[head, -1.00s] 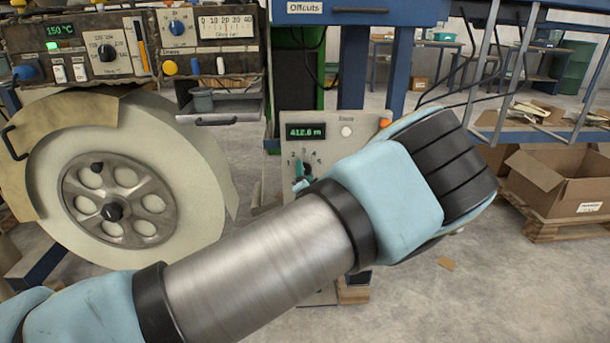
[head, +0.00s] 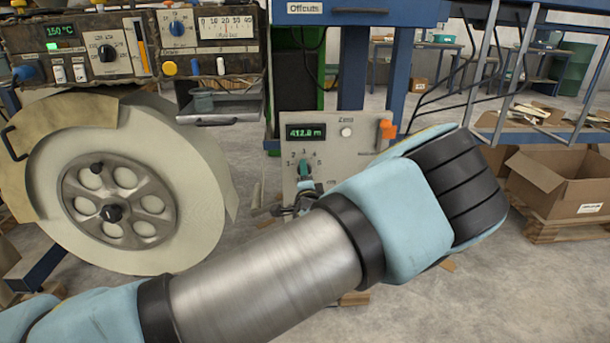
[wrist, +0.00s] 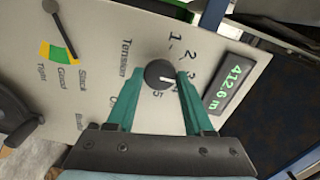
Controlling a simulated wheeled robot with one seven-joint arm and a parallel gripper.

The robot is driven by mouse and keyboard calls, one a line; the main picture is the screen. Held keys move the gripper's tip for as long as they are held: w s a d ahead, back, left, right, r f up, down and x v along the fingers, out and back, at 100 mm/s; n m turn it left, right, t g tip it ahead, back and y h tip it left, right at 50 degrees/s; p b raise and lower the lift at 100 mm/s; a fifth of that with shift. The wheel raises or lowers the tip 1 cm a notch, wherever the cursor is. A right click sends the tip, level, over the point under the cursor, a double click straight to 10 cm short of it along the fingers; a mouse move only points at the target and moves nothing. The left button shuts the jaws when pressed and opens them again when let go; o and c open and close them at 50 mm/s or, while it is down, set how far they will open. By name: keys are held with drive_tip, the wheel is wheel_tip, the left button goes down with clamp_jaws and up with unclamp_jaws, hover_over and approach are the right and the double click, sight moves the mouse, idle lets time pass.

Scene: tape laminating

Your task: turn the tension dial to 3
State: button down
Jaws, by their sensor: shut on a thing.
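The tension dial (wrist: 160,73) is a dark round knob on a pale panel, with "Tension" printed beside it and the numbers 1, 2 and 3 around it. My gripper (wrist: 156,76) has its two teal fingers on either side of the dial and is shut on it. A small pale mark on the dial points roughly towards the 3, but I cannot tell the exact setting; the fingers cover part of the scale. In the head view, my gripper (head: 304,170) is at the panel (head: 365,160), below a green display. My wrist and forearm hide the panel's lower part.
The wrist view shows the display (wrist: 229,84) reading 412.6 m and a tension gauge (wrist: 62,35) with its needle. An orange lever (head: 386,129) is at the panel's upper right. A large pale roll (head: 190,190) stands to the left, and a cardboard box (head: 560,190) to the right.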

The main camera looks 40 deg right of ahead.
drive_tip(key=shift+c, duration=1.5)
unclamp_jaws()
drive_tip(key=v, duration=1.1)
drive_tip(key=shift+w, duration=0.1)
